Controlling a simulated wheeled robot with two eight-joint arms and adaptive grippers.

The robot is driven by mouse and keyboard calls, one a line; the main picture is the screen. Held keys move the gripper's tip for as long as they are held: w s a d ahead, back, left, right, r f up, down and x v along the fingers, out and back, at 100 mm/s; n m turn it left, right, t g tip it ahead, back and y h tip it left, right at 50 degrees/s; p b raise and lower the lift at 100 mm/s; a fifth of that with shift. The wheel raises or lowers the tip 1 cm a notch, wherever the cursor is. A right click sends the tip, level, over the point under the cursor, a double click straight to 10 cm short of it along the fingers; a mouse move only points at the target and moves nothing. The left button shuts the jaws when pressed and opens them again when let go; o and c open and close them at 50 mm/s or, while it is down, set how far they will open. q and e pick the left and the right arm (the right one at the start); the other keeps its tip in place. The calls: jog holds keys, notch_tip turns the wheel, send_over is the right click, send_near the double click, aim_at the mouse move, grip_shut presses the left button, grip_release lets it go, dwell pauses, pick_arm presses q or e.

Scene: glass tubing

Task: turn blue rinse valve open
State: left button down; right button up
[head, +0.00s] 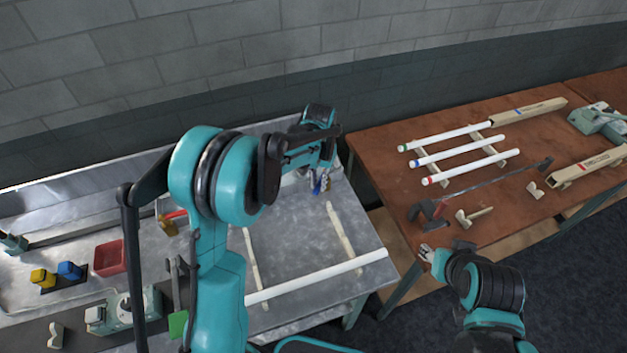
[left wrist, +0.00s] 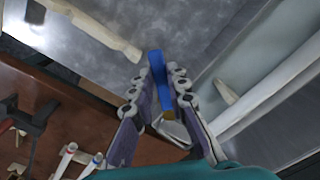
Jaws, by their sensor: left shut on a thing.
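The blue valve handle (left wrist: 157,68) stands between the fingers of my left gripper (left wrist: 160,92) in the left wrist view. The gripper is shut on this handle, and brass-coloured metal (left wrist: 168,114) shows beside it. In the head view, my left gripper (head: 320,181) is at the back right of the metal bench, with a bit of blue (head: 317,187) at its fingertips. My arm hides most of the valve there, so its angle is unclear. My right gripper (head: 427,252) is near the front left edge of the brown table, apart from the valve; its jaw opening is too small to read.
A red-handled valve (head: 171,216) is further left on the metal bench (head: 290,225). A white tube (head: 318,277) lies across wooden strips there. Several tubes with coloured ends (head: 450,148) and clamps (head: 432,212) lie on the brown table (head: 385,165). A red bin (head: 109,258) stands left.

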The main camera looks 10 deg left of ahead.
pick_arm(q)
jog(key=shift+w+d+n+b, duration=0.15)
jog(key=shift+d+n, duration=0.5)
jog(key=shift+n, duration=0.5)
jog(key=shift+w+d+n+b, duration=0.15)
jog(key=shift+d+n, duration=0.45)
jog(key=shift+n, duration=0.6)
jog(key=shift+w+d+n+b, duration=0.15)
jog(key=shift+d+n, duration=0.5)
jog(key=shift+n, duration=0.5)
jog(key=c, duration=1.5)
grip_release()
notch_tip(320, 180, up, 12)
jog(key=shift+s+r, duration=0.1)
